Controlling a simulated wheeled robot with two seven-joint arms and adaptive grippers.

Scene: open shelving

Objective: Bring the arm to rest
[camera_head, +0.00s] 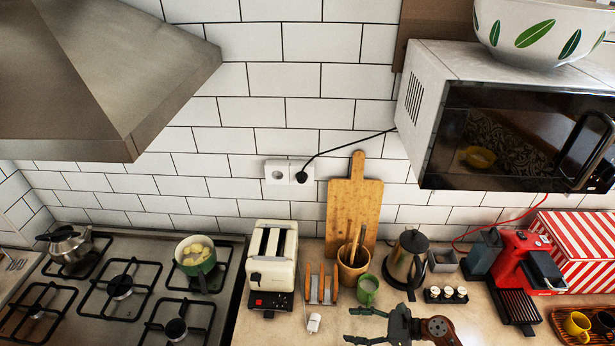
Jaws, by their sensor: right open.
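My right gripper (358,325) shows at the bottom edge, right of centre, over the front of the worktop (266,335). Its two dark fingers point left and are spread apart with nothing between them. Part of its wrist shows, and the rest of the arm is cut off by the frame. A green mug (367,290) stands just behind the gripper, and a small white object (314,323) lies to its left. My left gripper is not in view.
A cream toaster (272,265), wooden utensil pot (353,272), kettle (407,258) and red coffee machine (521,263) line the worktop. A hob (105,325) holds a green pot (195,257) at left. A microwave (520,130) hangs above right; a range hood (100,75) overhangs left.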

